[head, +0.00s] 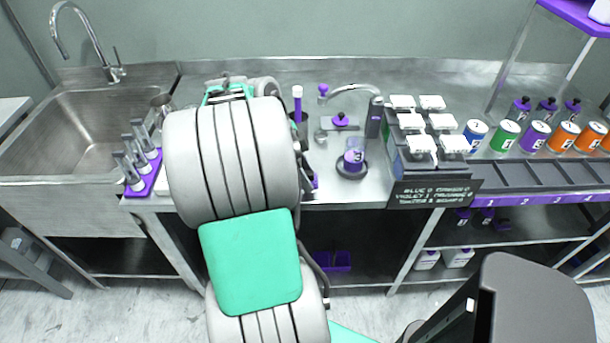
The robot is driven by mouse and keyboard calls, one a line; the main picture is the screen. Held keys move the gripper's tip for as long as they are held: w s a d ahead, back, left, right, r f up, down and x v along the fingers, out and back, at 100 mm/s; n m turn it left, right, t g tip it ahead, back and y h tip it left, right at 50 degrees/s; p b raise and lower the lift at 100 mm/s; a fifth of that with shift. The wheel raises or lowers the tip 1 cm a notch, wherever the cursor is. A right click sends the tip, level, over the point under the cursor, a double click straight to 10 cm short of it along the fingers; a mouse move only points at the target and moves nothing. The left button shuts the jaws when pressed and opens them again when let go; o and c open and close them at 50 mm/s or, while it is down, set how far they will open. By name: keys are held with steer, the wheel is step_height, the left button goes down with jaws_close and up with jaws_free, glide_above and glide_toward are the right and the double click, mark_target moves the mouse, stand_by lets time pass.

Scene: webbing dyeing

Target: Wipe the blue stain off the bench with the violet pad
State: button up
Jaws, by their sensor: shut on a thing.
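My own white and teal arm fills the middle left of the head view and covers much of the bench (372,193) behind it. My gripper is hidden behind the arm, so I cannot see its fingertips or what is between them. A small violet sliver (314,181) shows just right of the arm, low on the bench. It may be part of the violet pad, but too little shows to be sure. I see no blue stain on the visible bench surface; the area behind the arm is hidden.
A violet rack of grey-capped tubes (141,167) stands left of the arm, beside the sink (75,125). To the right stand a beaker (354,157), a block of white-lidded pots (420,125), a dark sign (433,193) and several coloured cans (506,135).

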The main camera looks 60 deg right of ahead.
steer(key=shift+r+p, duration=0.5)
steer(key=shift+r, duration=0.65)
steer(key=shift+r, duration=0.15)
step_height(320, 180, up, 3)
steer(key=shift+f+p, duration=0.1)
steer(key=shift+p, duration=1.05)
steer(key=shift+w, duration=0.1)
